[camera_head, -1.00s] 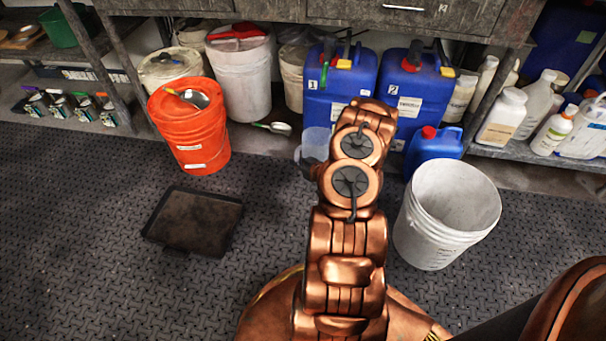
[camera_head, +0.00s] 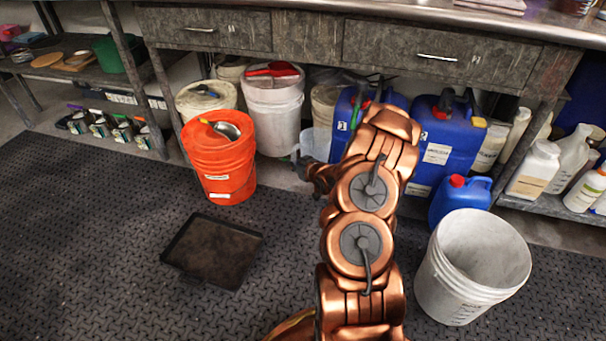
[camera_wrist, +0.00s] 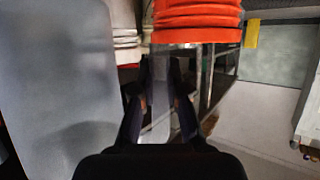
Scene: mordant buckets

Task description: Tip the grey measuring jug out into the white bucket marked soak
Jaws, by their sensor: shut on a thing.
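My gripper (camera_head: 308,172) is shut on the grey measuring jug (camera_head: 319,142), held left of my arm in front of the lidded white buckets and blue cans. The jug looks roughly upright, and my arm partly covers it. In the wrist view the jug (camera_wrist: 55,80) fills the left side, and a pale grey strip, likely its handle, lies between my gripper's fingers (camera_wrist: 160,85). Its contents do not show. An open white bucket (camera_head: 440,290) stands on the floor at the right, apart from the jug. Its inside looks empty; its small marking is too small to read.
An orange bucket (camera_head: 218,170) with a scoop on its lid stands at the left, and a dark tray (camera_head: 212,250) lies before it. Blue cans (camera_head: 440,140) and a smaller blue can (camera_head: 460,200) stand behind the white bucket. A drawer bench (camera_head: 310,40) overhangs the back.

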